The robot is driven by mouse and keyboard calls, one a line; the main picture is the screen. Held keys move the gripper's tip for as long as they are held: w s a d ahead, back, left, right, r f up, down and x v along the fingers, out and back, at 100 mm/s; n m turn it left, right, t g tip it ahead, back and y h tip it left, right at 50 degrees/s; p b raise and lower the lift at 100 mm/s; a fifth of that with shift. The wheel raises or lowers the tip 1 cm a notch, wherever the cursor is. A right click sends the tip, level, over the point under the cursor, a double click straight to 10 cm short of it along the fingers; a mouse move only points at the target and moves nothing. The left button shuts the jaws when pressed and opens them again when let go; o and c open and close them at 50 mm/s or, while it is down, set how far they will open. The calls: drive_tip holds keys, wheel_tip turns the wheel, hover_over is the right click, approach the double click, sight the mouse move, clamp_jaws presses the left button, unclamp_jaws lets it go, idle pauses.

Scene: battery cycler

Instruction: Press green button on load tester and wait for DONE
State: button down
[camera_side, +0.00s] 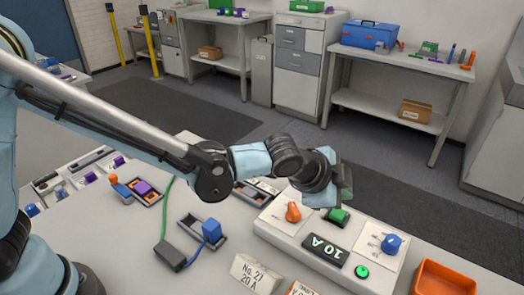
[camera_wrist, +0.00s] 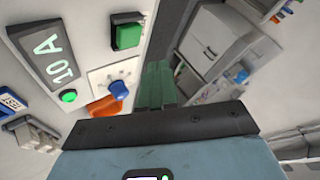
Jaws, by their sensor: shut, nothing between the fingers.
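The load tester (camera_side: 275,225) is a pale panel on the bench with a dark label or display (camera_side: 325,250) reading "10 A". It carries a raised green square button (camera_side: 338,215) and a small round green button or lamp (camera_side: 361,271). In the wrist view the green square (camera_wrist: 127,36) is left of my fingers and the round green one (camera_wrist: 68,96) is farther left. My gripper (camera_side: 345,186) is shut and empty, just behind and above the green square in the side view. Its greenish fingers (camera_wrist: 158,85) show together in the wrist view. Any gap to the panel is unclear.
An orange knob (camera_side: 293,212) and a blue knob (camera_side: 391,243) stand on the panel. An orange tray (camera_side: 443,279) lies at its right. A green cable (camera_side: 164,208) and a blue-topped device (camera_side: 211,231) lie left.

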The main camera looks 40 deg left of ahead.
drive_tip(key=shift+r, duration=1.25)
drive_tip(key=shift+a, duration=0.2)
drive_tip(key=s+a+r+n+y, duration=0.1)
drive_tip(key=s+a+r+n, duration=0.15)
drive_tip(key=a, duration=0.55)
drive_tip(key=s+a+r+n+y, duration=0.1)
drive_tip(key=s+a+r+n, duration=0.2)
drive_tip(key=a, duration=0.6)
drive_tip(key=s+a+f+n+g+y, duration=0.1)
drive_tip(key=s+a+f+n, duration=0.2)
drive_tip(key=s+a+n, duration=0.5)
drive_tip(key=s+a, duration=0.2)
drive_tip(key=a, duration=0.1)
drive_tip(key=shift+s+a+f+y, duration=0.4)
idle(2.1)
